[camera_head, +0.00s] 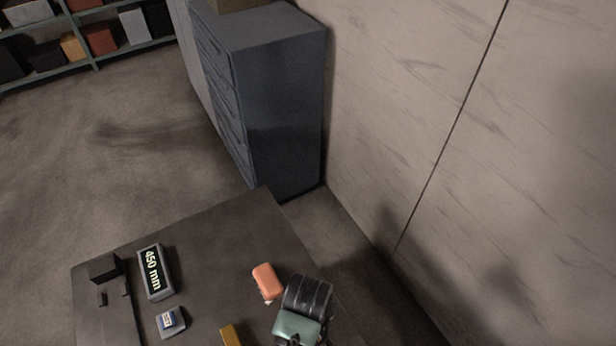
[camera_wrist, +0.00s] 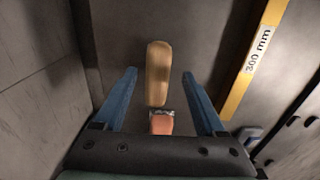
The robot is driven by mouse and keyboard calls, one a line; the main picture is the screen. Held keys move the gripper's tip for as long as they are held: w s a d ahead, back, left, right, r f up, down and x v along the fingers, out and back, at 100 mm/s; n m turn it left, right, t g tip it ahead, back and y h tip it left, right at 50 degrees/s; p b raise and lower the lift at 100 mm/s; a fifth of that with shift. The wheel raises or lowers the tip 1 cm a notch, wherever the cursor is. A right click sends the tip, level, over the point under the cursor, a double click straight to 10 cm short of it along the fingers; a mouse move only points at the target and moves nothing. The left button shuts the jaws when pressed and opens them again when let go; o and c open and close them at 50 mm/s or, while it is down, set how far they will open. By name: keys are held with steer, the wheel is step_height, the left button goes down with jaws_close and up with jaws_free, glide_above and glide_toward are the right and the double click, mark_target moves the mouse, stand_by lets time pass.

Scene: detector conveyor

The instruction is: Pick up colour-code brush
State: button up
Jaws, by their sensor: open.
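The colour-code brush lies on the dark table. In the wrist view the brush (camera_wrist: 158,72) has a tan handle, a grey metal band and an orange end nearest my palm. In the head view only the orange end of the brush (camera_head: 266,279) and a bit of the band show; my arm hides the handle. My gripper (camera_wrist: 159,75) is open and empty, with one blue finger on each side of the brush. Gaps show on both sides. I cannot tell how far the fingertips are above the table. In the head view my arm hides the fingers.
A yellow 300 mm bar (camera_wrist: 252,60) lies right of the brush in the wrist view. A blue cabinet (camera_head: 275,110) and wall stand behind.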

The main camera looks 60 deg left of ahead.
steer(key=shift+w+a+f+p, duration=0.1)
steer(key=shift+f+p, duration=0.05)
steer(key=shift+f, duration=1.15)
steer(key=shift+w+a+f+p, duration=0.1)
steer(key=shift+f+p, duration=0.05)
steer(key=shift+f, duration=1.1)
jaws_close()
